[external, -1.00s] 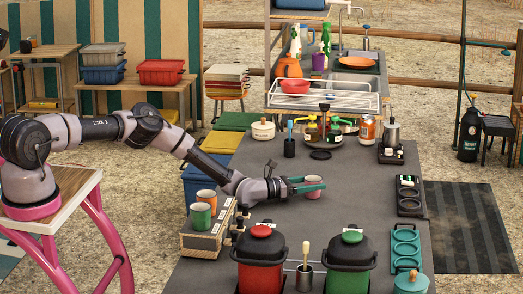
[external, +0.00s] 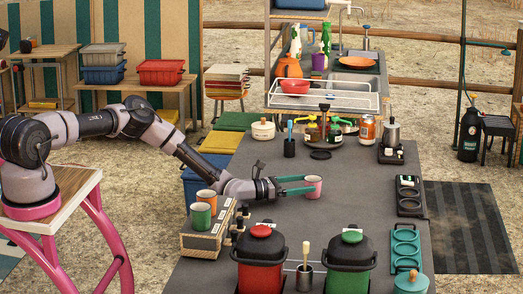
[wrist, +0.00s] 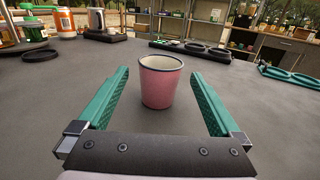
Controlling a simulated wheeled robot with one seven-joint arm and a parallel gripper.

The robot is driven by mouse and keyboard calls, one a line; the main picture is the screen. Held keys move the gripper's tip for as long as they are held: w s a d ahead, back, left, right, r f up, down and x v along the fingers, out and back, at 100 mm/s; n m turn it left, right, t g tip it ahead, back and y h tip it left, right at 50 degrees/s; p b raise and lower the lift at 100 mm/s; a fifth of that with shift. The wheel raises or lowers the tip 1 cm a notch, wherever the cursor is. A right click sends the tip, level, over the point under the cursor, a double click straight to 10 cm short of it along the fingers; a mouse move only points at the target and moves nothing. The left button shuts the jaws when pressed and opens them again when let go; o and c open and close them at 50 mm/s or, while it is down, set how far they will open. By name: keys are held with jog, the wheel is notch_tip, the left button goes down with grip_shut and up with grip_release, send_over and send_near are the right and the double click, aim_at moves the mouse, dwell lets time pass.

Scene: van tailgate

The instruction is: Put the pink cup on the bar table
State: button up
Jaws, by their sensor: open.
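The pink cup (external: 313,187) stands upright on the grey table top (external: 340,225). In the wrist view the pink cup (wrist: 160,82) sits centred just ahead of and between the fingertips, with a dark rim and a pale inside. My gripper (external: 298,187) is open, low over the table and level with the cup. In the wrist view its green fingers (wrist: 160,78) have a gap on both sides of the cup, and neither seems to touch it. I cannot tell which surface is the bar table.
An orange cup (external: 208,197) and a green cup (external: 201,217) stand on a box left of my gripper. Red (external: 262,260) and green (external: 351,262) pots stand at the front. A white pot (external: 263,130), bottles and a can (external: 367,130) stand farther back. The table around the cup is clear.

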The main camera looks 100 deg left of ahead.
jog(key=shift+v, duration=1.9)
jog(key=shift+d, duration=0.1)
